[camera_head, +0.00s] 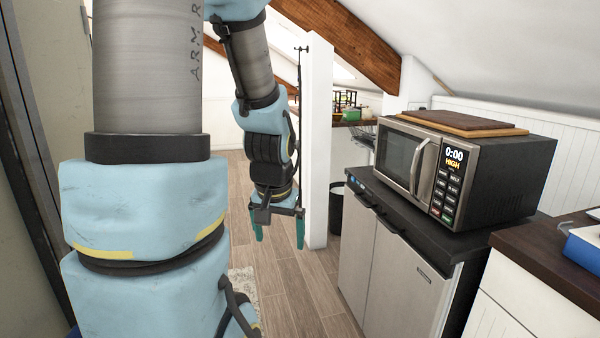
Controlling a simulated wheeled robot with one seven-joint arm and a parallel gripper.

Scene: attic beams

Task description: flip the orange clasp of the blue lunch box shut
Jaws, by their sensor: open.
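A blue box with a white top (585,248), which looks like the lunch box, sits on the dark counter at the right edge. The picture's edge cuts off most of it. I cannot make out an orange clasp on the part that shows. My gripper (279,234) points down near the middle of the view, with its two teal fingers apart and nothing between them. It hangs over the wooden floor, well to the left of the blue box and away from it.
A microwave (468,170) with wooden boards (462,122) on top stands on a low fridge (395,265), between my gripper and the dark counter (545,255). A white post (317,150) stands just right of my gripper. A dark bin (336,208) is behind it.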

